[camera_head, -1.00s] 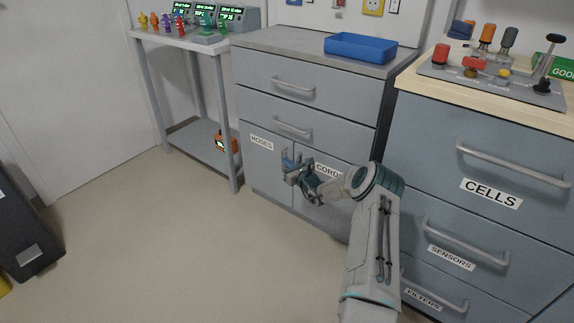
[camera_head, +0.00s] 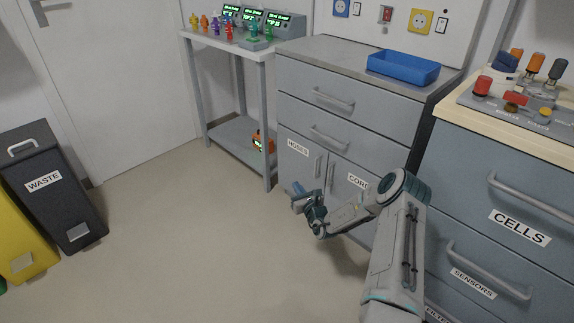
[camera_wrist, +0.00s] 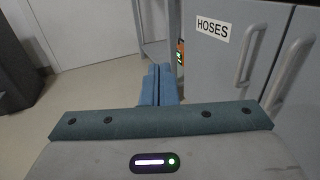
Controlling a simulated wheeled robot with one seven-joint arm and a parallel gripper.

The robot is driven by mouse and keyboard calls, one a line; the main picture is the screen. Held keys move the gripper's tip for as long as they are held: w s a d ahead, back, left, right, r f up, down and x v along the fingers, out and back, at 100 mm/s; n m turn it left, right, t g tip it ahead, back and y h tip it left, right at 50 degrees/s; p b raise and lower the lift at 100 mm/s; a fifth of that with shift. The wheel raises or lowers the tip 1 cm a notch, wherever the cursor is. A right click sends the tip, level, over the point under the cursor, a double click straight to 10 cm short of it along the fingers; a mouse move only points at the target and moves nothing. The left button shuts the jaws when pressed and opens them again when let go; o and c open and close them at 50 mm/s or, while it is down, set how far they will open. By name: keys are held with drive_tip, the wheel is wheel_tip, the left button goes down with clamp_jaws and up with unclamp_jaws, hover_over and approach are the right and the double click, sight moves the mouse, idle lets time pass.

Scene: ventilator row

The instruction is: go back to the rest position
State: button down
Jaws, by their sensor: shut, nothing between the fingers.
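My gripper (camera_head: 297,192) is in front of the grey cabinet's lower doors in the head view, apart from the door handles. In the wrist view its two blue fingers (camera_wrist: 159,86) lie side by side, shut, with nothing between them. My arm reaches up from the lower right of the head view and bends toward the gripper.
The grey cabinet (camera_head: 345,128) with HOSES and CORDS doors stands behind the gripper. The drawer unit (camera_head: 490,185) with CELLS and SENSORS is at right. A shelf table (camera_head: 235,135) stands left of the cabinet, a black WASTE bin (camera_head: 60,205) far left. Open floor (camera_head: 190,240) lies between.

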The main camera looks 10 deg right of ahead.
drive_tip(key=s+a+r+n+g+y+p, duration=0.15)
drive_tip(key=a+r+n+y+p, duration=0.4)
drive_tip(key=r, duration=0.65)
drive_tip(key=s+a+r+n+g+y+p, duration=0.2)
drive_tip(key=s+a+r+n+g+p, duration=0.2)
drive_tip(key=s+a+r+n+g, duration=0.5)
drive_tip(key=s+a+r+n+g+y+p, duration=0.25)
drive_tip(key=s+a+r+n, duration=0.4)
drive_tip(key=r, duration=0.65)
drive_tip(key=s+d+r+n+g+h+p, duration=0.35)
drive_tip(key=s+r+n+h+p, duration=0.45)
drive_tip(key=s+r, duration=0.55)
drive_tip(key=s+d+r+n+t+h+p, duration=0.1)
drive_tip(key=s+d+r+n+h+p, duration=0.1)
drive_tip(key=s, duration=0.5)
drive_tip(key=s+d+r+n+h+p, duration=0.2)
drive_tip(key=s+d+r+h+p, duration=0.1)
drive_tip(key=s+d+r+p, duration=0.4)
wheel_tip(320, 180, up, 2)
drive_tip(key=shift+s+d+r+t+h, duration=0.25)
drive_tip(key=shift+d+t+h, duration=0.15)
drive_tip(key=shift+d, duration=0.1)
